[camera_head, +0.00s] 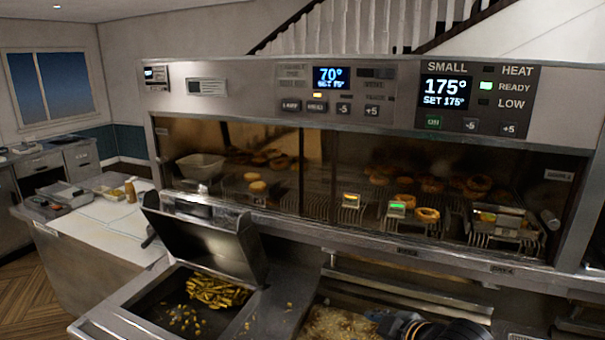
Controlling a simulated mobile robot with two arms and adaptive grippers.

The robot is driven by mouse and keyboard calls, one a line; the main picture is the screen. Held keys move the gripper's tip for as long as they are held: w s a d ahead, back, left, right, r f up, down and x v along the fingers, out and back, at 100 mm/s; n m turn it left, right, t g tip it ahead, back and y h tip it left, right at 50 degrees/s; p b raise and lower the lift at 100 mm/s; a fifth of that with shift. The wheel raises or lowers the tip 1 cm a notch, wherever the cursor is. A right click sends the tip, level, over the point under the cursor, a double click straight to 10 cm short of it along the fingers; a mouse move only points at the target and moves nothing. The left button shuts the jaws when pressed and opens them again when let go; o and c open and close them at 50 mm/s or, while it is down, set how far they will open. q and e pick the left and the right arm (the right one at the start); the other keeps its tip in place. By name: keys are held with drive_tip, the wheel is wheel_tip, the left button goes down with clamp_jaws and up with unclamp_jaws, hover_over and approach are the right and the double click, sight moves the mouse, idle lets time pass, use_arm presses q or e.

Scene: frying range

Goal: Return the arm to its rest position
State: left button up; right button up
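A dark, rounded part of my arm (440,328) shows at the bottom edge, right of centre, in the head view. It looks like my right arm, low in front of the frying range (400,252). A small grey-blue piece lies at its left end, over or beside a bin of pale crumbs or batter (342,322). The fingers cannot be made out, so I cannot tell whether that gripper is open or shut. My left arm and gripper are not in view.
A bin with fries (214,291) stands at the lower left, its metal lid (205,243) raised. Doughnuts (427,215) and a basket (505,220) sit behind the range's front opening. A control panel (460,95) reads 175°. A worktop (110,225) lies at left.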

drive_tip(key=s+d+f+m+g+h, duration=0.1)
drive_tip(key=s+d+f+m+g, duration=0.2)
drive_tip(key=s+f, duration=0.5)
drive_tip(key=s+d+f+m+g+h, duration=0.15)
drive_tip(key=s+f+m, duration=0.3)
drive_tip(key=s, duration=0.55)
drive_tip(key=s+d+f+m+g+h, duration=0.2)
drive_tip(key=s+d+f+m, duration=0.15)
drive_tip(key=s+f, duration=0.5)
wheel_tip(320, 180, down, 34)
drive_tip(key=s+b, duration=0.3)
drive_tip(key=b, duration=0.4)
drive_tip(key=s+d+f+g+b, duration=0.2)
drive_tip(key=s+f+b, duration=0.3)
drive_tip(key=s+f, duration=1.1)
wheel_tip(320, 180, down, 4)
drive_tip(key=shift+d+f+n+b, duration=0.1)
drive_tip(key=shift+d+n+b, duration=0.2)
drive_tip(key=shift+d, duration=0.15)
